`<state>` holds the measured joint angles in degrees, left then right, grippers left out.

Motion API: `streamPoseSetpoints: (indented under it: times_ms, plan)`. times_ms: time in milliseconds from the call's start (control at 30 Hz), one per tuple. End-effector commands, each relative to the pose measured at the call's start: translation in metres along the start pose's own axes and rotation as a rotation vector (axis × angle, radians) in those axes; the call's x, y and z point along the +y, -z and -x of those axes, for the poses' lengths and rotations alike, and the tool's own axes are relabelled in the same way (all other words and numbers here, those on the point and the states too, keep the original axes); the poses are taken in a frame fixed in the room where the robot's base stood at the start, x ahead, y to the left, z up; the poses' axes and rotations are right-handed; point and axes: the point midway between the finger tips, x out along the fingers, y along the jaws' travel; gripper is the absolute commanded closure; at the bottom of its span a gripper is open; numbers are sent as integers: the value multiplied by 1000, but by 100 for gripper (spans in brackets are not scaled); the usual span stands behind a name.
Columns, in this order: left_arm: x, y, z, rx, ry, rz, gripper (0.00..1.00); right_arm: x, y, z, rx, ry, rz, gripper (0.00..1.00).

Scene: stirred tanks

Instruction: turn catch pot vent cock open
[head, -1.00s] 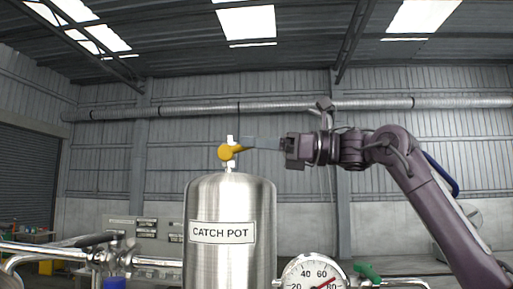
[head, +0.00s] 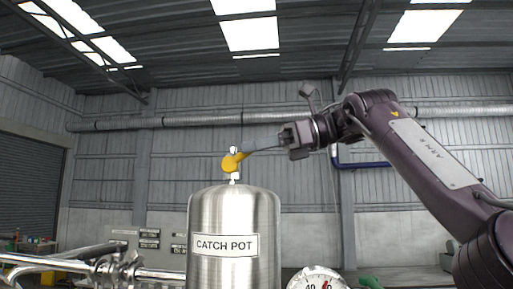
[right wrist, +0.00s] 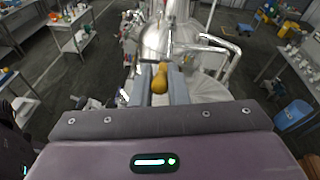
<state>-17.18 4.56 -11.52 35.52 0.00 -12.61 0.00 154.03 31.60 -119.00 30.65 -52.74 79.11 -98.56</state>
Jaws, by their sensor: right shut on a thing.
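The catch pot (head: 235,275) is a shiny steel vessel with a domed top and a "CATCH POT" label (head: 225,245), in the middle of the head view. On a short white stem above the dome sits the yellow vent cock (head: 230,162). Its yellow handle points right and slightly up in the head view. My right gripper (head: 252,152) comes in from the right and is shut on the handle. In the right wrist view the yellow handle (right wrist: 160,80) shows between the two grey fingers, with the steel dome beyond. My left gripper is not in view.
Steel pipes (head: 70,262) run at the lower left.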

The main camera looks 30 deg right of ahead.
Motion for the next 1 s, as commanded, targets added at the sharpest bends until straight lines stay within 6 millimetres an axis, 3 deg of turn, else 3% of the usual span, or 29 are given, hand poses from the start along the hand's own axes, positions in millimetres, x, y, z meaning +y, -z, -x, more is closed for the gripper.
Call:
streamPoseSetpoints:
  times_ms: [533, 567, 700, 1000]
  plan:
    - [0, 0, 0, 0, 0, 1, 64, 0, 2, -2, 14, -5, -4, 100]
    - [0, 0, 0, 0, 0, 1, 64, 0, 2, -2, 14, -5, -4, 82]
    - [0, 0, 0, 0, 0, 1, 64, 0, 1, -2, 13, -4, -3, 64]
    - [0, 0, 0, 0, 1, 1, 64, 0, 0, 1, 11, -2, -1, 64]
